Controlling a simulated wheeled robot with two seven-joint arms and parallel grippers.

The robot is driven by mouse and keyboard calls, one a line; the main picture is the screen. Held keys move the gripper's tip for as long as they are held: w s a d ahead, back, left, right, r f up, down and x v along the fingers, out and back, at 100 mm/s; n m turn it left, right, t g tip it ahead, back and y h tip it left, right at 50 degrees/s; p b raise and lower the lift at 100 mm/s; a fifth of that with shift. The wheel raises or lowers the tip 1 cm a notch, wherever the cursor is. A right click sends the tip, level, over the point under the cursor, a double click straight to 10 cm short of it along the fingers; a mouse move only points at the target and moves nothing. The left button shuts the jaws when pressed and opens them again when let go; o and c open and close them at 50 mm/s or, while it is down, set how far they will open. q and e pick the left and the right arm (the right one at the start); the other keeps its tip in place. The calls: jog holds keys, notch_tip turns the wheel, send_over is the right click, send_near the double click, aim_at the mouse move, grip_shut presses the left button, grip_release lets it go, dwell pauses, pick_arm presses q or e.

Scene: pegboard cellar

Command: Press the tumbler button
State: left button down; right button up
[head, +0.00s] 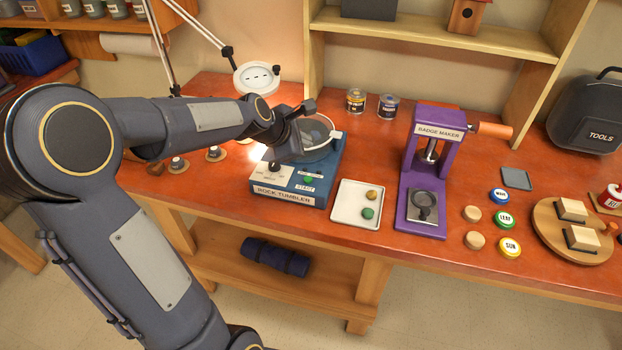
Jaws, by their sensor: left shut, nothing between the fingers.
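The rock tumbler (318,186) is a blue box with a round drum on top, standing on the red-brown bench. Its sloping front carries a ROCK TUMBLER label, a pale panel and a green button (308,180) above a START label. The button is uncovered in the head view. My left gripper (274,164) is shut and empty, pointing down over the left part of the tumbler, left of the button. My wrist hides part of the drum and the tumbler's back left. I cannot tell whether the fingertips touch the panel. My right gripper is out of view.
A white tray (343,214) with two stones sits right of the tumbler. Beyond it stand a purple badge maker (409,188), several round badges and a wooden turntable (546,237). A magnifier lamp (257,78) stands behind my arm. The bench's front edge is clear.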

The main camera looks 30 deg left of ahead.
pick_arm(q)
jog(key=shift+f, duration=0.1)
jog(key=b, duration=0.7)
send_over(305, 183)
notch_tip(305, 183, down, 7)
jog(key=shift+r, duration=0.1)
jog(key=shift+f+b, duration=0.7)
jog(key=shift+f, duration=0.2)
jog(key=shift+f, duration=0.1)
dwell(0.8)
jog(key=shift+f, duration=0.3)
